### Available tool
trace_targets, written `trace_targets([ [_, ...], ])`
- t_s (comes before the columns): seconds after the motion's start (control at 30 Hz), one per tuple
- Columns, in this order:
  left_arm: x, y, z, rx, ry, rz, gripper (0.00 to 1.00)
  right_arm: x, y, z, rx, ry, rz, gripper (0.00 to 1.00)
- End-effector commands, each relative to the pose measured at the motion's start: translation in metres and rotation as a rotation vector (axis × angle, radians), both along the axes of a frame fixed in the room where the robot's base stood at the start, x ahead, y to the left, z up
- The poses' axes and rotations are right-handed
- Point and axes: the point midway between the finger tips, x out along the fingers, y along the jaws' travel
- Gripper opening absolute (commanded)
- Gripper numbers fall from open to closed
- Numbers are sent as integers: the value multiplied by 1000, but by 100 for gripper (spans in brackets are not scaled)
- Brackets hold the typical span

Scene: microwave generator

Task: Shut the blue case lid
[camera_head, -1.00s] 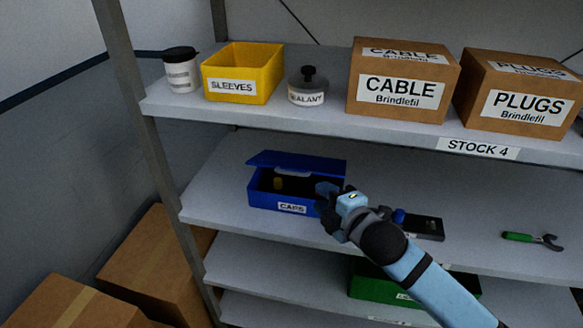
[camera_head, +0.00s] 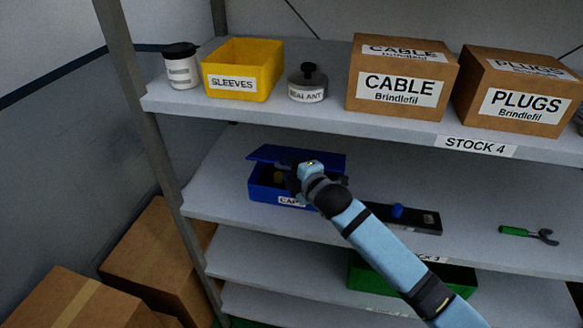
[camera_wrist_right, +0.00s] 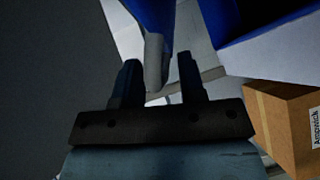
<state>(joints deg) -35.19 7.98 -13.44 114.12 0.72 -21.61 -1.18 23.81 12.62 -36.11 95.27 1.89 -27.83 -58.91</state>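The blue case (camera_head: 262,191), labelled CAPS, stands on the middle shelf. My right gripper (camera_head: 297,178) is over the case's front right part, in front of the lid, and covers part of the opening. In the right wrist view its two fingers (camera_wrist_right: 160,82) stand apart. Blue surfaces with a grey-tipped part lie beyond them; I cannot tell whether anything touches. My left gripper is not in view.
A black device with a blue knob (camera_head: 397,211) lies right of the case, partly behind my right arm. A green-handled wrench (camera_head: 529,234) is farther right. The upper shelf (camera_head: 330,112) hangs above, carrying boxes and a yellow bin (camera_head: 243,70). A green case (camera_head: 365,276) is below.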

Motion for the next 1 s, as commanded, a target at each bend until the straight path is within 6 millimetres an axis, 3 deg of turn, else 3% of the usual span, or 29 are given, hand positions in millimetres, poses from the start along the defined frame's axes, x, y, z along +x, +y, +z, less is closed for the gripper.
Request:
trace_targets([
  [0.07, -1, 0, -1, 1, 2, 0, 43, 0, 0, 0, 0, 0, 0, 37],
  [0.23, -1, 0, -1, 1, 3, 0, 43, 0, 0, 0, 0, 0, 0, 0],
  [0.43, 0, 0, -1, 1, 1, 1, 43, -1, 0, -3, -1, 0, 0, 0],
  [0.73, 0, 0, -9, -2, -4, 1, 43, -14, 4, -48, 0, 0, -1, 0],
  [1.0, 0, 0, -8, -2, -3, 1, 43, -15, 4, -50, 1, 1, -1, 0],
])
